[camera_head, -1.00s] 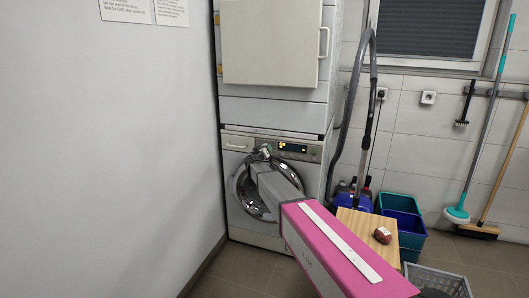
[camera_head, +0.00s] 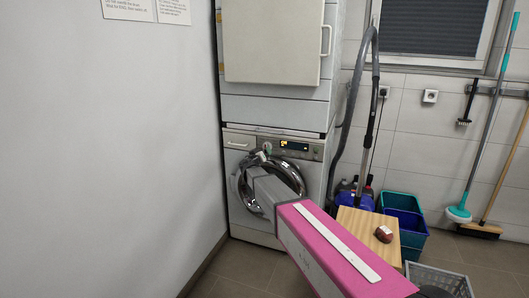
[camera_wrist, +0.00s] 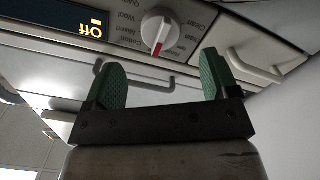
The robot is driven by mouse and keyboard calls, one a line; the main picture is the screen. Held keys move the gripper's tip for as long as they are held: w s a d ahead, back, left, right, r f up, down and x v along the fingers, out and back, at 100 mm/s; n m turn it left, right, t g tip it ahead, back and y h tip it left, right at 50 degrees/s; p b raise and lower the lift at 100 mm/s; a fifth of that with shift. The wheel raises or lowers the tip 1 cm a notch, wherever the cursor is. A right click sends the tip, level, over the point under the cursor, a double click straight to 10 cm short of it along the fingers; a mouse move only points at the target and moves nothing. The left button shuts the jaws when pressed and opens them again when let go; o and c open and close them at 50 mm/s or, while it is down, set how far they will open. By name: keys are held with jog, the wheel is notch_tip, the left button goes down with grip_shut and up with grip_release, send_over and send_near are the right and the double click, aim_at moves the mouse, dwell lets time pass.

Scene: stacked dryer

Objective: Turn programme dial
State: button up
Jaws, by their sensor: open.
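The red mark points toward the bottom of that picture, and printed labels surround the dial. My gripper (camera_wrist: 161,62) is open and empty, with green pads on both fingers.
A lit display (camera_wrist: 80,20) beside the dial reads "Off", upside down. A handle (camera_wrist: 250,68) lies just past the right finger. The round door (camera_head: 297,172) is below the panel. A wooden-topped box (camera_head: 365,225) with a small red object (camera_head: 384,234) stands right of my arm.

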jog(key=v, duration=0.3)
jog(key=shift+s+a, duration=0.1)
jog(key=shift+s, duration=0.25)
jog(key=s+d+f+m+g+h, duration=0.15)
jog(key=s+d+f+g, duration=0.35)
jog(key=s+d+f, duration=0.5)
jog(key=s+d+f+m+g, duration=0.25)
jog(key=s+d+g, duration=0.4)
jog(key=d, duration=0.75)
jog(key=s+d+f+g+y, duration=0.1)
jog(key=s+f+g+y, duration=0.1)
jog(key=s, duration=0.9)
jog(key=s+d+f+n+g+y, duration=0.1)
jog(key=s+f+y, duration=0.4)
jog(key=s, duration=0.7)
jog(key=d+g, duration=0.1)
jog(key=g, duration=0.1)
jog(key=shift+d+f+n+g, duration=0.15)
jog(key=shift+f+n+g, duration=0.05)
jog(key=shift+n+g, duration=0.15)
